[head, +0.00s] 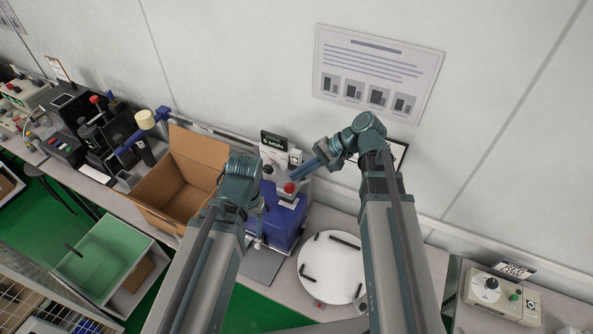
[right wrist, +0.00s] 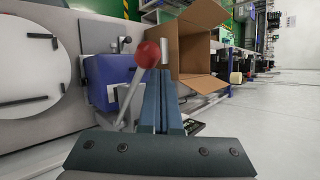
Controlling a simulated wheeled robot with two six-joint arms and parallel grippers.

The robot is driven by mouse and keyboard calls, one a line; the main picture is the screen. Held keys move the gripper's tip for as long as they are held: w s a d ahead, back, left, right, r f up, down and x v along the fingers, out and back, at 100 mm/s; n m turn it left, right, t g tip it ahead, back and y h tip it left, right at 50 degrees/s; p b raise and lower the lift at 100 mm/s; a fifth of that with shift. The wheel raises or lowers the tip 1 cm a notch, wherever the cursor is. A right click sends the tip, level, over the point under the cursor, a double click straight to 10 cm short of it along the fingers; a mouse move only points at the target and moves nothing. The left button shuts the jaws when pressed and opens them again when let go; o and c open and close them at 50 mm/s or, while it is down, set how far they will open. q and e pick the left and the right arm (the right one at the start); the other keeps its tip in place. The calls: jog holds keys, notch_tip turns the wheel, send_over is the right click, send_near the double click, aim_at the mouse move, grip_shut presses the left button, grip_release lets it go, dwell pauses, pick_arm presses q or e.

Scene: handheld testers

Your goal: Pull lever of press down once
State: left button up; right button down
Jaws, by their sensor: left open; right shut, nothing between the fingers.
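The press (head: 283,222) has a blue body and stands on the bench against the wall; it also shows in the right wrist view (right wrist: 105,82). Its lever (right wrist: 131,97) is a metal rod tipped with a red ball knob (head: 290,187), which appears large in the right wrist view (right wrist: 148,54). My right gripper (head: 304,172) is shut and empty, with its fingertips close beside the knob and lever; I cannot tell whether they touch. My left gripper (head: 262,213) is open in front of the press's left side and hides part of it.
An open cardboard box (head: 160,190) stands left of the press. A round white plate (head: 325,265) with several dark sticks lies to its right. A green-lined bin (head: 100,258) is at the lower left, and a control box (head: 500,298) sits far right.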

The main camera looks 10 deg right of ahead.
jog(key=s+a+f+b, duration=0.3)
jog(key=s+f+b, duration=0.2)
jog(key=shift+s+a, duration=0.2)
jog(key=shift+a, duration=0.1)
dwell(6.3)
jog(key=shift+r, duration=0.1)
dwell(0.5)
